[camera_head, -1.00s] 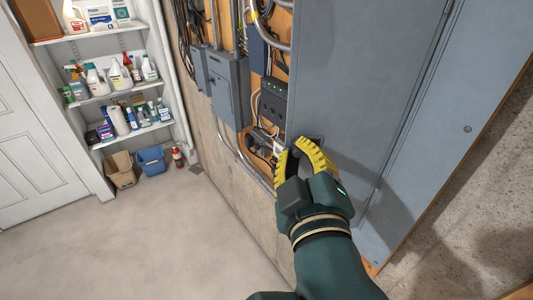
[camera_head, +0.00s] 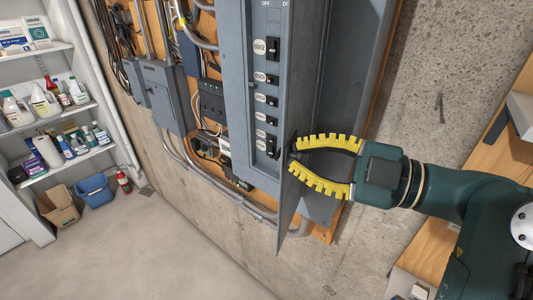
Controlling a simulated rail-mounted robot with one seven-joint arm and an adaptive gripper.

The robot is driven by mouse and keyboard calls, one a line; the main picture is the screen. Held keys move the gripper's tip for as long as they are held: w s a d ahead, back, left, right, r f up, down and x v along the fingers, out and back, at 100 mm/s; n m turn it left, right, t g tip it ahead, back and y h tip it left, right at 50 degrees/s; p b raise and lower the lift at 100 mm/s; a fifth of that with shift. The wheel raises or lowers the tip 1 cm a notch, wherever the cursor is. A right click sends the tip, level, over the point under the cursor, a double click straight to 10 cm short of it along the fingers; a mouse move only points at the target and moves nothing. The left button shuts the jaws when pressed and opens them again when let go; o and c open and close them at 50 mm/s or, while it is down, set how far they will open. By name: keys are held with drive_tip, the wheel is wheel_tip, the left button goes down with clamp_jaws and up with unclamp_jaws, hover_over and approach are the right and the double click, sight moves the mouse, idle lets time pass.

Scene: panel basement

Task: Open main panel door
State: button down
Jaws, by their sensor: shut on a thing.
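The main panel door (camera_head: 297,185) stands swung out from the grey main panel (camera_head: 233,60), seen nearly edge-on. Inside the panel, a column of black breaker switches (camera_head: 272,100) with round white labels shows. My gripper (camera_head: 293,156), with yellow toothed fingers, is at the door's edge from the right side. Its fingertips are shut on the door at its edge; the exact grip point is small and partly hidden by the fingers.
Shelves (camera_head: 55,115) with bottles stand at the far left. A wooden bench (camera_head: 497,150) is at the right.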

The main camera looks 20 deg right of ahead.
drive_tip(key=shift+s+d+n+g+y, duration=0.4)
drive_tip(key=shift+d+n+g+y, duration=0.1)
drive_tip(key=shift+d+g, duration=0.15)
drive_tip(key=c, duration=1)
unclamp_jaws()
drive_tip(key=shift+c, duration=0.2)
drive_tip(key=v, duration=1.2)
